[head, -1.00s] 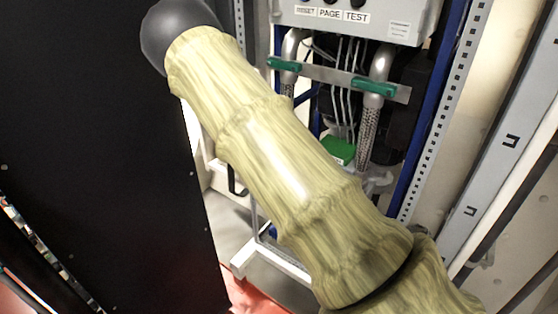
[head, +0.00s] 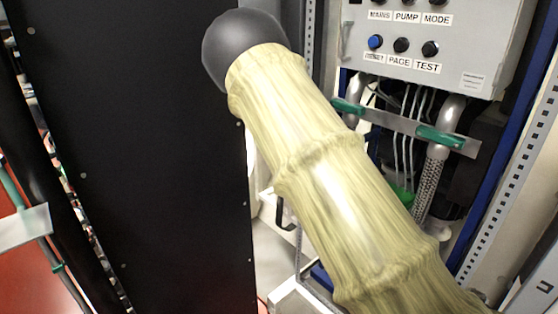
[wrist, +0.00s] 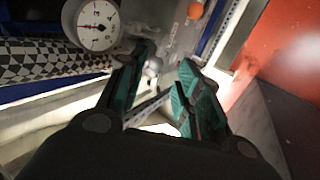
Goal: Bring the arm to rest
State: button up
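My arm shows in the head view as a thick, pale yellow, wood-patterned link with a dark grey rounded joint at its upper end. It crosses the picture from the upper middle to the lower right, in front of the open cabinet. My gripper is hidden in the head view. In the wrist view my gripper (wrist: 166,62) has two dark fingers with teal pads, standing apart with nothing held between them. Beyond the fingers are metal fittings, blurred.
A grey control box (head: 440,45) with labelled buttons hangs in the cabinet. A black panel (head: 135,150) stands close on the left. A round gauge (wrist: 97,24) and orange knob (wrist: 195,10) show in the wrist view.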

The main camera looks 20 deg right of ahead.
jog(key=s+a+f+m+g+y, duration=0.15)
jog(key=s+a+f, duration=0.25)
jog(key=s+f, duration=0.85)
jog(key=s+a+f+y, duration=0.2)
jog(key=s+a+f, duration=0.2)
jog(key=s+f, duration=0.8)
jog(key=s+a+f+m+y, duration=0.1)
jog(key=s+a, duration=0.3)
jog(key=s, duration=0.5)
jog(key=s+a+f+m+y, duration=0.1)
jog(key=s+a+f, duration=0.2)
jog(key=s, duration=0.6)
jog(key=s+a+f+m+y, duration=0.1)
jog(key=s+a+f, duration=0.1)
jog(key=s+a, duration=0.4)
jog(key=s+g, duration=0.1)
jog(key=s, duration=0.2)
jog(key=shift+s+a+f, duration=0.3)
jog(key=shift+a, duration=0.1)
jog(key=shift+m, duration=0.25)
jog(key=shift+o, duration=0.2)
